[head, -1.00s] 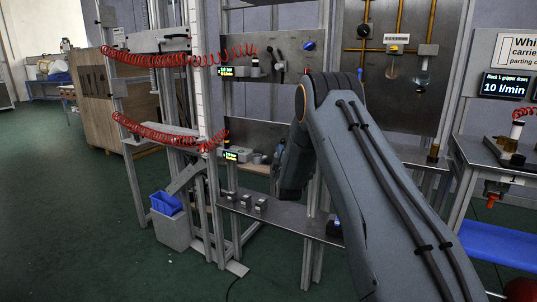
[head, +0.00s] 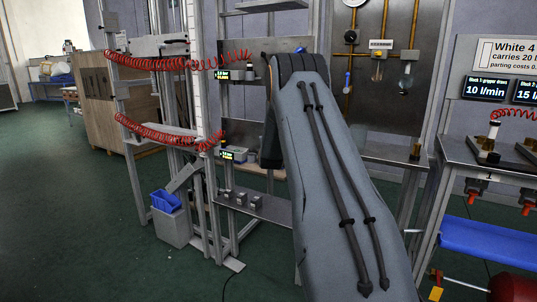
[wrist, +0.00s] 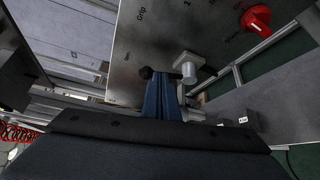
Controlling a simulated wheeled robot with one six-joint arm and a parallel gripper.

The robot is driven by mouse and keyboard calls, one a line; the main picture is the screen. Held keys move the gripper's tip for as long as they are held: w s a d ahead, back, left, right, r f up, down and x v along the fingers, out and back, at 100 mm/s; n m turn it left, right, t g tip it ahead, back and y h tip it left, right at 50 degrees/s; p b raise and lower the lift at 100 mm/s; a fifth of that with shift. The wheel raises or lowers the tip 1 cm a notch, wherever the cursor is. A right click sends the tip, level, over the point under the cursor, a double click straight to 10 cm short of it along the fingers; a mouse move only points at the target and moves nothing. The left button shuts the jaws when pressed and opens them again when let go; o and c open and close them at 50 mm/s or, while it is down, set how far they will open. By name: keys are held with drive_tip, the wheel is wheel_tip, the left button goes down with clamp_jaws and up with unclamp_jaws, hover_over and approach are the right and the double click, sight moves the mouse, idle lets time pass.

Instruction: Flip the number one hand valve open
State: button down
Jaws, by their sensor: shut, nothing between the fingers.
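In the wrist view, a hand valve has a pale grey body (wrist: 188,65) and a black lever with a round knob (wrist: 147,73), set on a grey metal panel (wrist: 205,25) with small lettering. I cannot tell its number. My gripper (wrist: 163,82) has its bluish fingers shut and empty, close to the black lever; I cannot tell whether they touch. In the head view my own arm hides the gripper and this part of the panel. There, red valve handles (head: 473,197) hang under the right bench, the left one below a label reading 1.
A red knob (wrist: 256,18) sits on the same panel. Red coiled hoses (head: 150,62) cross the frame at left. The right bench (head: 455,152) carries fittings, with a blue shelf (head: 490,243) below and a red tank (head: 513,290) low at right. The green floor at left is clear.

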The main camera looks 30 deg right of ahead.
drive_tip(key=p+v, duration=0.1)
drive_tip(key=v, duration=1.3)
drive_tip(key=shift+p, duration=0.35)
drive_tip(key=shift+a+r, duration=0.1)
drive_tip(key=shift+a, duration=0.1)
drive_tip(key=s+a+f+m+g+y+p, duration=0.1)
drive_tip(key=s+a+m+g+y+p, duration=0.15)
drive_tip(key=s+a, duration=0.6)
drive_tip(key=s+a+m+g+y+p, duration=0.2)
drive_tip(key=s+a+m+g+y, duration=0.15)
drive_tip(key=a, duration=0.95)
drive_tip(key=s+a+m+g+p, duration=0.1)
drive_tip(key=s+a+m+g, duration=0.1)
drive_tip(key=s, duration=0.8)
drive_tip(key=s+a+m+g+y+p, duration=0.1)
drive_tip(key=s+a+m+g, duration=0.2)
drive_tip(key=s+a, duration=0.4)
drive_tip(key=s+a+r+m+g+y+p, duration=0.1)
drive_tip(key=s+a+m+g+p, duration=0.1)
drive_tip(key=s, duration=1.2)
drive_tip(key=shift+s+a+m+g, duration=0.25)
drive_tip(key=shift+a+m+g, duration=0.15)
drive_tip(key=shift+a+m, duration=0.65)
